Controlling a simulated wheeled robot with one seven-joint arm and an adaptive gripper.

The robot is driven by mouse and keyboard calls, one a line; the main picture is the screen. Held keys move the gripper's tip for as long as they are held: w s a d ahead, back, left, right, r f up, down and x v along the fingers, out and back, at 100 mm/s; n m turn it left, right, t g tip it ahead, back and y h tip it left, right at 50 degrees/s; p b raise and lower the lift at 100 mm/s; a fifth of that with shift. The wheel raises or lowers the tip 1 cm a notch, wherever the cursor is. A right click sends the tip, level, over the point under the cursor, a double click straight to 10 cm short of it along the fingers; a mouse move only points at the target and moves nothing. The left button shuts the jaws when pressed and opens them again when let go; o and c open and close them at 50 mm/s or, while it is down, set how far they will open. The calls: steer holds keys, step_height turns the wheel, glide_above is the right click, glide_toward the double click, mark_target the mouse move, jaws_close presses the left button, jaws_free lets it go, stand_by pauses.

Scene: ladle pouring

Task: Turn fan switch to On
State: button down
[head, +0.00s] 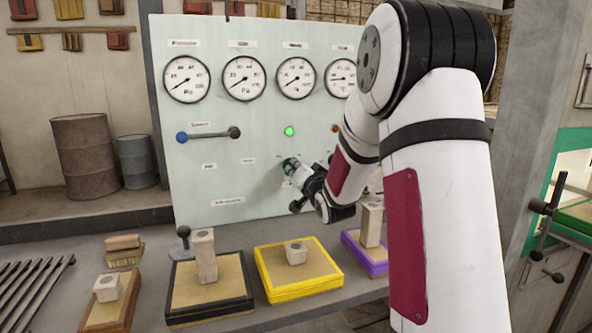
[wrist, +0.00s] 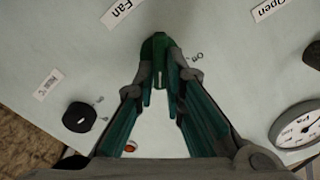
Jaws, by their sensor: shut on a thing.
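The fan switch is a green knob (wrist: 158,48) on the pale panel, between the "Fan" label (wrist: 123,11) and the "On" label (wrist: 197,56) in the wrist view. My gripper (wrist: 160,65) is shut on it, with one teal finger on each side. In the head view my gripper (head: 291,165) is against the panel below a lit green lamp (head: 289,132), and the switch is mostly hidden there.
The panel (head: 215,180) has several gauges (head: 243,78) above and a blue-ended lever (head: 182,137) at left. A black knob (wrist: 79,117) is near my gripper. Below stand a black-edged tray (head: 178,313), yellow tray (head: 275,298) and purple-edged tray (head: 359,257) with blocks.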

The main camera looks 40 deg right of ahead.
steer(key=shift+m, duration=0.6)
steer(key=c, duration=1.7)
jaws_free()
steer(key=shift+o, duration=0.2)
steer(key=v, duration=1.2)
